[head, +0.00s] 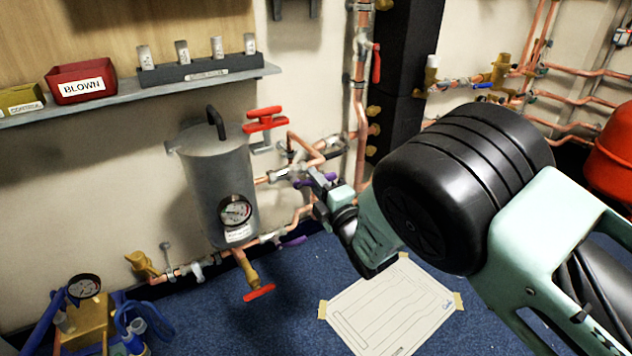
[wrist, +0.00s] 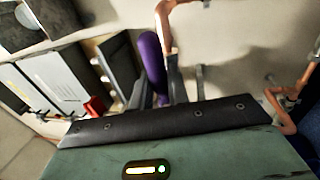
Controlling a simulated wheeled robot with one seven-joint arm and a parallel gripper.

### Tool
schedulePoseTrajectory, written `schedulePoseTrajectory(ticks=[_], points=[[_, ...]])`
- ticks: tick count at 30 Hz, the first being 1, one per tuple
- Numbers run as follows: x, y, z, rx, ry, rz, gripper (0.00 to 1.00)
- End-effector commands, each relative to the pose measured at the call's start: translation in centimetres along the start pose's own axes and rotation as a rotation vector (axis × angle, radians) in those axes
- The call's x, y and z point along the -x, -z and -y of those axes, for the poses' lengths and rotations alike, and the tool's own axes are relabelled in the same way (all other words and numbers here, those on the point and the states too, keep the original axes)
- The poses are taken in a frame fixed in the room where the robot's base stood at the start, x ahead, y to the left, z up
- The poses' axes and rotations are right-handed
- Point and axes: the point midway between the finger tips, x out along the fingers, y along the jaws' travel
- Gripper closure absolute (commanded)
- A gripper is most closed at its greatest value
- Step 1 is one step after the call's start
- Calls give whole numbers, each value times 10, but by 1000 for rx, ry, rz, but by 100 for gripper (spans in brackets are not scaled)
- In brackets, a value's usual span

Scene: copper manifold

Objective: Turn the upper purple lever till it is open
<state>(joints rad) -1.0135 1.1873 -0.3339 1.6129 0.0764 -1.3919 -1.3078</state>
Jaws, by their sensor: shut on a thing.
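The upper purple lever (head: 302,183) is on the copper pipework just right of the grey cylinder, and my gripper (head: 320,181) is at it. In the wrist view the purple lever (wrist: 152,62) stands between the two dark fingers of my gripper (wrist: 157,82), which are shut on it. Its upper end shows beside a copper pipe; its lower part is partly hidden by the fingers and the gripper body. In the head view my wrist hides part of the valve. The lower purple lever (head: 293,242) lies lower down on the bottom pipe, apart from my gripper.
The grey cylinder (head: 207,190) with a gauge is left of the lever. A red handle (head: 265,120) is above it, and another red handle (head: 259,292) is below. Vertical copper pipes (head: 362,100) rise behind. A paper sheet (head: 400,310) lies on the blue floor.

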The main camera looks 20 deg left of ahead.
Motion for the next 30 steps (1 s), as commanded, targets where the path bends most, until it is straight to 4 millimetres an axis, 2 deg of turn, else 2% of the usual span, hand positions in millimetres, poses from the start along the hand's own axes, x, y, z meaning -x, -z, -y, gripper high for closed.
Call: schedulePoseTrajectory(ticks=[1,2,3,4,13,17,20,30], points=[[1,0,1,3,2,0,100],[1,0,1,2,2,0,78],[1,0,1,2,2,0,66],[1,0,1,2,2,0,64],[2,0,0,0,1,1,64],[13,0,-1,0,3,1,64],[30,0,-2,0,6,1,64],[110,-1,-1,1,7,2,64]])
